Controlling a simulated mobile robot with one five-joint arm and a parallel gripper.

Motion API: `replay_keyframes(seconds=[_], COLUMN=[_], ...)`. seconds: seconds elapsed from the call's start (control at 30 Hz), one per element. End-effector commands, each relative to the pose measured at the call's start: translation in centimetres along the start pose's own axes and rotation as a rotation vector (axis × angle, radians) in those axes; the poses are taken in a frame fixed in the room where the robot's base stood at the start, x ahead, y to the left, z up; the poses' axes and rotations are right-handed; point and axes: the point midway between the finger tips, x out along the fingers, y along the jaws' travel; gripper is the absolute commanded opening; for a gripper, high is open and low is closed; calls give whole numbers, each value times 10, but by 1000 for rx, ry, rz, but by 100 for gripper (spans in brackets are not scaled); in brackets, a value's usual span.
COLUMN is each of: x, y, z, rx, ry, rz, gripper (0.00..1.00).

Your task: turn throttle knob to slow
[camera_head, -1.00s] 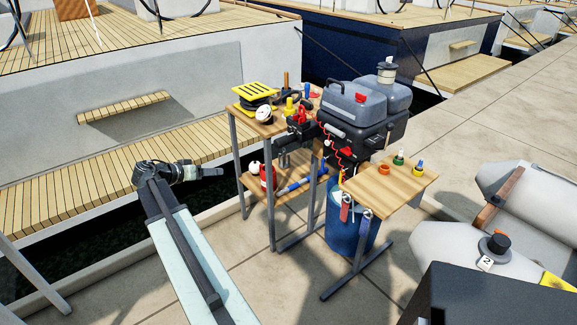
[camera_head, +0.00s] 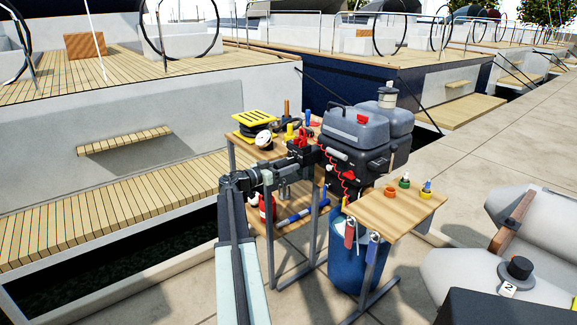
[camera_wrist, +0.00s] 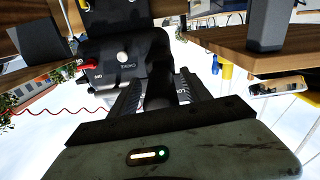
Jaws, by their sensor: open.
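The outboard motor (camera_head: 352,160) stands at the worktable, grey on top and black below. The wrist view shows its black front (camera_wrist: 120,55) with a red clip and coiled red cord. A dark rounded grip (camera_wrist: 158,85), which looks like the throttle knob, points toward my wrist camera. My gripper (camera_wrist: 157,88) is open, with one finger on each side of this grip in the picture. I cannot tell whether they touch it. White marking shows near the right finger, partly hidden. In the head view my gripper (camera_head: 272,178) is left of the motor, at the tiller side.
Table legs stand close to my arm.

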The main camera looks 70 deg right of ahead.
Motion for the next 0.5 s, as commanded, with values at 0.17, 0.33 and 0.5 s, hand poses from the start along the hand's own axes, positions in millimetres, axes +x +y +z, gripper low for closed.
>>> replay_keyframes(seconds=[0.17,0.33,0.5], x=[5,5,5], y=[1,1,1], z=[0,0,0], rx=[0,0,0], ry=[0,-1,-1], rz=[1,1,2], gripper=[56,45,0])
